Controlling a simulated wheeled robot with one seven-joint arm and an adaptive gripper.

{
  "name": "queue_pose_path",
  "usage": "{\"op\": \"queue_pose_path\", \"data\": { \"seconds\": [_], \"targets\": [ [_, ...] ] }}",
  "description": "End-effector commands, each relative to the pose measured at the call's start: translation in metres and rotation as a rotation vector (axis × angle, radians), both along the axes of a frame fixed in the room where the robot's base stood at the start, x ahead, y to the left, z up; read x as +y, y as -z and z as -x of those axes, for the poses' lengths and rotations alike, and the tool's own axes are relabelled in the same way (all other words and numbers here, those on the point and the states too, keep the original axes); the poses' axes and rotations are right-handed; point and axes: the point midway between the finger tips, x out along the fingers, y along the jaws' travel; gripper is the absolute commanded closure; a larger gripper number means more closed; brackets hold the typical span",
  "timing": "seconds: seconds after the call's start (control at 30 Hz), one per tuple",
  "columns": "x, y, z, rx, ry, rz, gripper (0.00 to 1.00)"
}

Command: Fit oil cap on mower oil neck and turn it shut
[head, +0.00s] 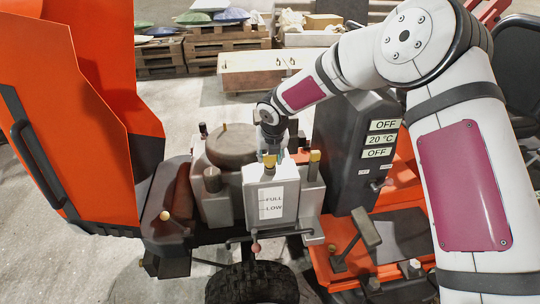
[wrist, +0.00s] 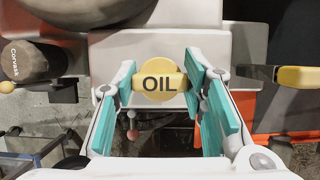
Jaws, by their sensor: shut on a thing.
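The yellow oil cap (wrist: 159,83), marked OIL, sits between the teal finger pads of my gripper (wrist: 160,80), with its side wings against them. In the head view the cap (head: 269,160) shows at the top of the white tank (head: 285,187) with the FULL and LOW window, below my gripper (head: 271,153). The oil neck is hidden under the cap. I cannot tell whether the cap is seated on it or just above it. My gripper points down and is shut on the cap.
Another yellow-topped part (head: 315,156) stands close to the right of the cap. A dark post (head: 357,150) with OFF and 20 °C displays rises farther right. The raised orange hood (head: 75,110) is at the left. A brown round lid (head: 231,145) lies left of the tank.

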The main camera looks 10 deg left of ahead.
Motion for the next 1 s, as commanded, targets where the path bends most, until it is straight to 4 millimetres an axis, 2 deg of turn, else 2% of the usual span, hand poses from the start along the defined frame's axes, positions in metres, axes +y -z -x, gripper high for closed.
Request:
{"op": "queue_pose_path", "data": {
  "seconds": [0.53,0.57,0.63,0.87,0.93,1.0],
  "targets": [
    [0.0,0.016,0.0,0.001,0.0,0.001,0.81],
    [0.0,0.015,0.0,0.001,0.0,0.001,0.55],
    [0.0,0.015,0.0,0.001,0.0,0.001,0.39],
    [0.0,0.014,0.0,0.001,0.0,0.001,0.38],
    [0.0,0.014,0.0,0.001,0.0,0.001,0.25],
    [0.0,0.014,0.0,0.001,0.0,0.001,0.25]
  ]
}}
